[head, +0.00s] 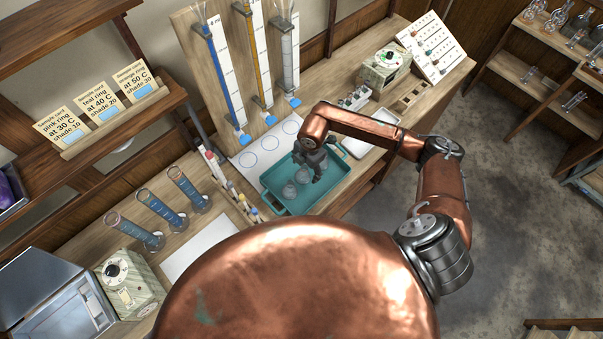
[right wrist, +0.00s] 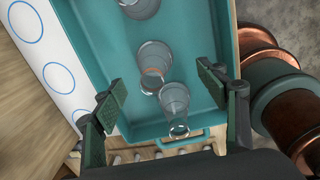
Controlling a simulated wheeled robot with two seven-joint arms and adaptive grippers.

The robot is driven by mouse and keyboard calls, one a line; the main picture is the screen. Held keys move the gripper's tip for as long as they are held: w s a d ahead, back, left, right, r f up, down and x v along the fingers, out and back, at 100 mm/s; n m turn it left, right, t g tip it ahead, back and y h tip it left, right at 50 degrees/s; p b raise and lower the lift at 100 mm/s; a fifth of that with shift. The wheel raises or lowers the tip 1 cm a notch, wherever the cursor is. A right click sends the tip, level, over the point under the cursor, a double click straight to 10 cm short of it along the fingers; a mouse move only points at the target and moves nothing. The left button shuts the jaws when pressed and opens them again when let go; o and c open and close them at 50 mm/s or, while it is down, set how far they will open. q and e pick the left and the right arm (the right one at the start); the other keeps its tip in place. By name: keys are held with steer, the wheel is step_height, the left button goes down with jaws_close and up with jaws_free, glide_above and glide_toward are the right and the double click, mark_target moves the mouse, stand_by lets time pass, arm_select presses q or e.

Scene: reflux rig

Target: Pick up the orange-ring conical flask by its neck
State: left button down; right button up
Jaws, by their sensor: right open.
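A clear conical flask with an orange ring (right wrist: 154,58) stands in the teal tray, near the middle of the right wrist view. A second clear flask (right wrist: 173,97) is close beside it, nearer the tray's handle end; its ring colour is unclear. A third flask (right wrist: 140,8) is cut off at the top edge. In the head view two flasks (head: 289,191) (head: 303,176) show in the tray (head: 280,202), rings too small to tell. My right gripper (head: 317,170) is over the tray, open and empty; its fingers (right wrist: 168,90) lie either side of the two nearer flasks. My left gripper is out of view.
Tall blue-filled tubes (head: 188,189) stand left of the tray, with a rack of small bottles (head: 231,186) between. A backboard (head: 208,65) with columns rises behind. A white tray (head: 371,133) and a dial box (head: 383,69) are to the right. White paper (head: 203,246) lies front left.

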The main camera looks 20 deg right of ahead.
mark_target(303, 174)
steer(key=shift+f, duration=0.45)
steer(key=f, duration=0.1)
steer(key=w+f+p, duration=0.1)
steer(key=f, duration=0.1)
steer(key=f+p, duration=0.1)
steer(key=f, duration=0.1)
steer(key=shift+w+a, duration=0.15)
steer(key=shift+w, duration=0.1)
steer(key=shift+f, duration=0.65)
steer(key=shift+c, duration=0.4)
steer(key=c, duration=1.2)
steer(key=shift+r, duration=0.15)
steer(key=shift+c, duration=0.2)
